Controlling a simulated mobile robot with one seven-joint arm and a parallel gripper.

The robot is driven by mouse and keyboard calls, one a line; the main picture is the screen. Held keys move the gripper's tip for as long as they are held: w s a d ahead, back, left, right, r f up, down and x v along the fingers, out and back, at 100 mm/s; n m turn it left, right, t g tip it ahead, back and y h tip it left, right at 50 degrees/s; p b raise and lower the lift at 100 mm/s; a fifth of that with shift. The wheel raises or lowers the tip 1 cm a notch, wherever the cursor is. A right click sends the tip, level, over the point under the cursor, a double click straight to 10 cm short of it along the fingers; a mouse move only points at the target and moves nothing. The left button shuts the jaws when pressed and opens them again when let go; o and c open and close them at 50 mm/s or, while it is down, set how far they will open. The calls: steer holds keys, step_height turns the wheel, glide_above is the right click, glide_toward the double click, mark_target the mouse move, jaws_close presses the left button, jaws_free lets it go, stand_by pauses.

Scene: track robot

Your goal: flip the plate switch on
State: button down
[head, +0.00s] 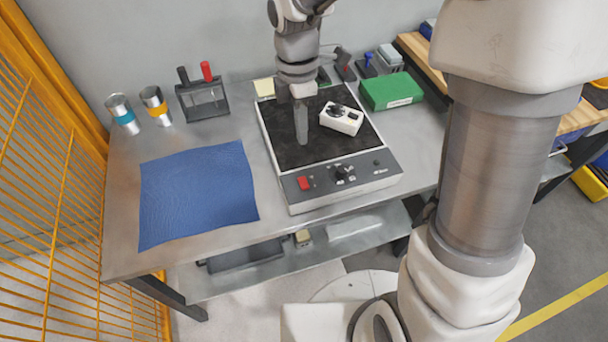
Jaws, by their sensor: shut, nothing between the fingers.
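A dark knob (345,173) is right of the switch. My gripper (302,141) points down, shut and empty, over the left-middle of the black top, behind the switch in the picture and apart from it. I cannot tell whether its tip touches the top. A white box with a black knob (341,119) lies on the top, right of my gripper.
A blue cloth (197,196) lies left of the plate device. Two banded metal cups (156,106) and a rack with red and black handles (203,100) stand behind it. A green box (391,92) lies at the right. A yellow mesh fence (45,190) borders the left side.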

mark_target(305, 187)
steer(key=f+b, duration=0.1)
steer(key=f, duration=0.3)
steer(key=s+f, duration=0.1)
steer(key=f, duration=0.4)
steer(key=f+b, duration=0.1)
steer(key=f, duration=0.3)
steer(key=shift+s+d+f+b, duration=0.25)
steer(key=shift+s+f+b, duration=0.05)
steer(key=shift+f, duration=0.2)
steer(key=shift+s+f, duration=0.25)
steer(key=shift+f, duration=0.05)
